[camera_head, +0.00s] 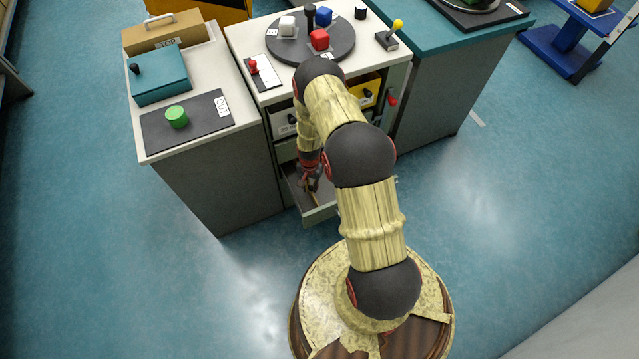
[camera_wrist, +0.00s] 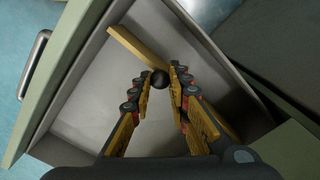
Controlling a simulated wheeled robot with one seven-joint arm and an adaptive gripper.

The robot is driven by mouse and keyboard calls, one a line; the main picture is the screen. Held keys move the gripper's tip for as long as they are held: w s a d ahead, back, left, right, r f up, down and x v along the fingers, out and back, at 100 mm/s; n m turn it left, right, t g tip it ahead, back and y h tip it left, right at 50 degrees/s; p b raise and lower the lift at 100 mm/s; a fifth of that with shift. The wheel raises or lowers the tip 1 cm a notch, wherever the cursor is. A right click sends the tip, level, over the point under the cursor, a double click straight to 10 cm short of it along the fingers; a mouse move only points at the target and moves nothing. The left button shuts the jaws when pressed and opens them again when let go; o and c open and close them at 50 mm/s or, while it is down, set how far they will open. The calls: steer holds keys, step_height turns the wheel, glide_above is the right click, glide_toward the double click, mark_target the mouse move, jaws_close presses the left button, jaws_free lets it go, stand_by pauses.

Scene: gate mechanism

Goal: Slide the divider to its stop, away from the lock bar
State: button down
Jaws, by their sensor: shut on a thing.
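The divider (camera_wrist: 138,46) is a tan-yellow board standing across the inside of the open grey drawer (camera_wrist: 80,100) in the wrist view. A round black knob (camera_wrist: 159,79) is at its near end. My gripper (camera_wrist: 160,73) is shut on this knob, one finger on each side. In the head view my gripper (camera_head: 313,181) reaches down into the pulled-out drawer (camera_head: 322,214), and my arm hides part of the drawer. I cannot make out the lock bar in either view.
The drawer walls stand close around my gripper. A cabinet (camera_head: 205,185) with a green cylinder (camera_head: 177,117) is on the left. A dark turntable (camera_head: 285,48) with cubes is on the worktop above. A red handle (camera_head: 392,100) shows at the right. Open floor lies in front.

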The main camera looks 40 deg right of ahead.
steer(key=shift+a, duration=0.2)
steer(key=c, duration=1.9)
jaws_free()
steer(key=shift+w+a, duration=0.1)
steer(key=shift+o, duration=1.2)
steer(key=shift+r, duration=0.1)
step_height(320, 180, up, 12)
